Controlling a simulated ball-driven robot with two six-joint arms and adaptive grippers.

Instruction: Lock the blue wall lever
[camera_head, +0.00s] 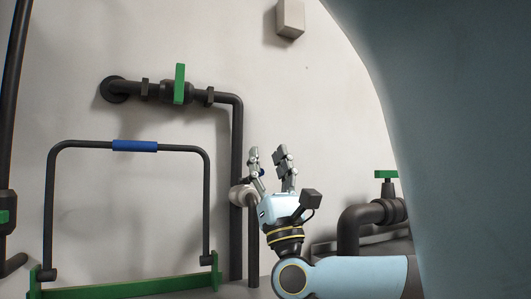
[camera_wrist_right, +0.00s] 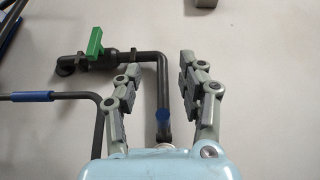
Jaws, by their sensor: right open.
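The blue wall lever (camera_wrist_right: 163,122) shows in the right wrist view as a short blue piece in front of the dark vertical pipe, between my right gripper's fingers in the picture. In the head view only a bit of blue (camera_head: 262,173) shows behind the fingers, beside a pale round fitting (camera_head: 241,194); most of the lever is hidden there. My right gripper (camera_head: 268,155) is open and empty, fingers pointing up, in front of the pipe. In the wrist view its fingers (camera_wrist_right: 160,65) stand wide apart. Contact with the lever cannot be told. My left gripper is out of view.
A green-handled valve (camera_head: 179,84) sits on the wall pipe above left. A black hoop with a blue sleeve (camera_head: 135,146) stands at left on a green bar (camera_head: 130,287). Another green-handled valve (camera_head: 386,174) on a thick pipe is at right. A grey box (camera_head: 290,18) hangs high.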

